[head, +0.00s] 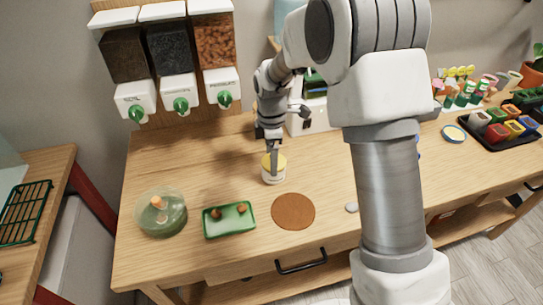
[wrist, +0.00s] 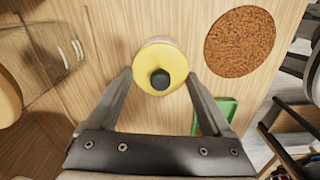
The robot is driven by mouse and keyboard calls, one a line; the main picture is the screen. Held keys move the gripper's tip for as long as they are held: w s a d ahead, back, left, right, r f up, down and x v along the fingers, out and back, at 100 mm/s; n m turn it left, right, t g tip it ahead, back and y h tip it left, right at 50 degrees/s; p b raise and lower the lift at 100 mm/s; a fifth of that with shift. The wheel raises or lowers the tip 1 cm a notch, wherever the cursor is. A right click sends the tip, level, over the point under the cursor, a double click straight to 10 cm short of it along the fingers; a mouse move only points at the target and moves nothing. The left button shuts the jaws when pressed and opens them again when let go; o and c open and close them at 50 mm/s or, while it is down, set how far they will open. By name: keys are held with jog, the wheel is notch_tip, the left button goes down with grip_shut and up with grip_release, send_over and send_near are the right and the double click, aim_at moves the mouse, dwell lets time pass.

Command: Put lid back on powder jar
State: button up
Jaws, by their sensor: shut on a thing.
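The powder jar (head: 273,178) is a small white pot standing upright on the wooden table in the head view. The round yellow lid (head: 271,160) is at its mouth; I cannot tell whether it is fully seated or slightly above. My gripper (head: 273,149) points down over the jar.
A brown round mat (head: 293,211) lies in front of the jar. Dispensers (head: 178,88) hang behind left.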

dwell(0.3)
jog(key=o, duration=1.1)
jog(key=shift+r+p, duration=2.55)
jog(key=shift+r, duration=0.95)
grip_shut()
